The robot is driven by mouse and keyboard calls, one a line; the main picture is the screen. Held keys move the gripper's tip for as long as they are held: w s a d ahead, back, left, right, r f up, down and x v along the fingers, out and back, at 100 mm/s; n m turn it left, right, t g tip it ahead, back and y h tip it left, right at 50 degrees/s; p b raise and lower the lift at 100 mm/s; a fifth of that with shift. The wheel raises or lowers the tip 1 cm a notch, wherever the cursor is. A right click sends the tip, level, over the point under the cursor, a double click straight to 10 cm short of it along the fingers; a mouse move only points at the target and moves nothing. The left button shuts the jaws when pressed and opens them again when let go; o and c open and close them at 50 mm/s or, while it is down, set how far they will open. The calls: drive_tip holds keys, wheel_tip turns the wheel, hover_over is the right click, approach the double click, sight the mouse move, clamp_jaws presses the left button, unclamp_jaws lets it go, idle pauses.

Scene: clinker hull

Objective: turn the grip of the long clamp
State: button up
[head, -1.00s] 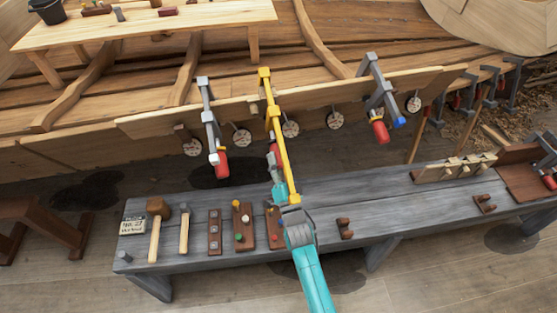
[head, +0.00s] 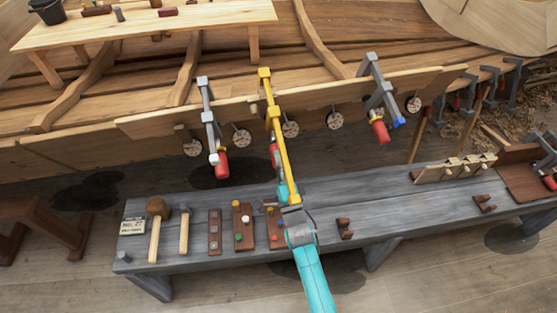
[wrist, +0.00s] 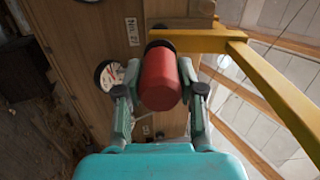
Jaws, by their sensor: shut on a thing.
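The long clamp (head: 276,115) is yellow and hangs on the edge of the pale plank, with its long bar running down toward the bench. Its red grip (wrist: 160,80) fills the middle of the wrist view, and a small part of it shows in the head view (head: 274,155). My gripper (wrist: 159,92) is shut on the red grip, with one finger on each side. In the head view, my own arm and the yellow bar hide most of the gripper and grip.
A grey clamp with a red grip (head: 211,130) hangs to the left, and another grey clamp (head: 378,95) to the right.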

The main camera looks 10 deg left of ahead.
drive_tip(key=m, duration=0.5)
drive_tip(key=shift+f+m, duration=0.15)
drive_tip(key=shift+m, duration=0.15)
idle(0.4)
drive_tip(key=o, duration=1.1)
drive_tip(key=shift+o, duration=0.2)
drive_tip(key=shift+s, duration=0.1)
drive_tip(key=v, duration=1.2)
drive_tip(key=shift+f, duration=0.1)
